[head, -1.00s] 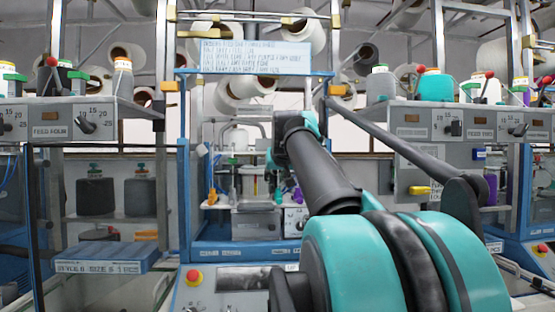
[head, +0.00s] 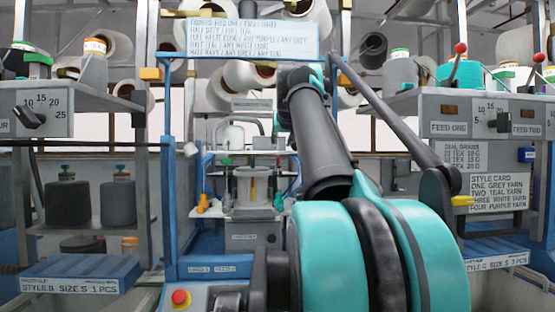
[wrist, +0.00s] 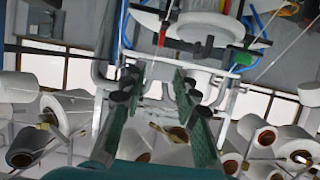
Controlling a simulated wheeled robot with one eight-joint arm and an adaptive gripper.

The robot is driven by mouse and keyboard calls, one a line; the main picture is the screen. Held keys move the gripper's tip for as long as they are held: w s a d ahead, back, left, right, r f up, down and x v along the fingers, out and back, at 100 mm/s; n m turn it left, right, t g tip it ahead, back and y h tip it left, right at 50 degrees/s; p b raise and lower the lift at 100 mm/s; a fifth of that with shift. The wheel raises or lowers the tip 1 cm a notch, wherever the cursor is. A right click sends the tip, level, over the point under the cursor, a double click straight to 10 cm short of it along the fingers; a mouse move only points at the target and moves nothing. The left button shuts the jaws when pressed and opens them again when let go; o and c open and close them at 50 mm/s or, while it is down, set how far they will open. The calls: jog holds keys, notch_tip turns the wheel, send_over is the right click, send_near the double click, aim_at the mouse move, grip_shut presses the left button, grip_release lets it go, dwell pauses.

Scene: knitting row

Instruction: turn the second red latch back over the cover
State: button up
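My gripper (wrist: 158,84) shows in the wrist view with its two green fingers well apart and nothing between them. I cannot tell whether either is the second red latch. In the head view the small knitting machine (head: 254,188) stands inside the blue frame, left of my arm. Its cover and latches are too small to make out. My gripper's fingertips are hidden there.
A blue frame (head: 167,175) and a sign board (head: 250,38) surround the machine bay. Shelves with dials (head: 40,112) stand left, and a shelf with yarn cones (head: 462,72) stands right. A red stop button (head: 180,298) is at the lower left. Yarn cones (wrist: 60,115) fill the wrist view's lower part.

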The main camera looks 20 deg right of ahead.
aim_at(278, 158)
jog(key=x, duration=1.6)
jog(key=shift+w+f, duration=0.1)
jog(key=shift+w, duration=0.05)
jog(key=shift+c, duration=0.5)
grip_shut()
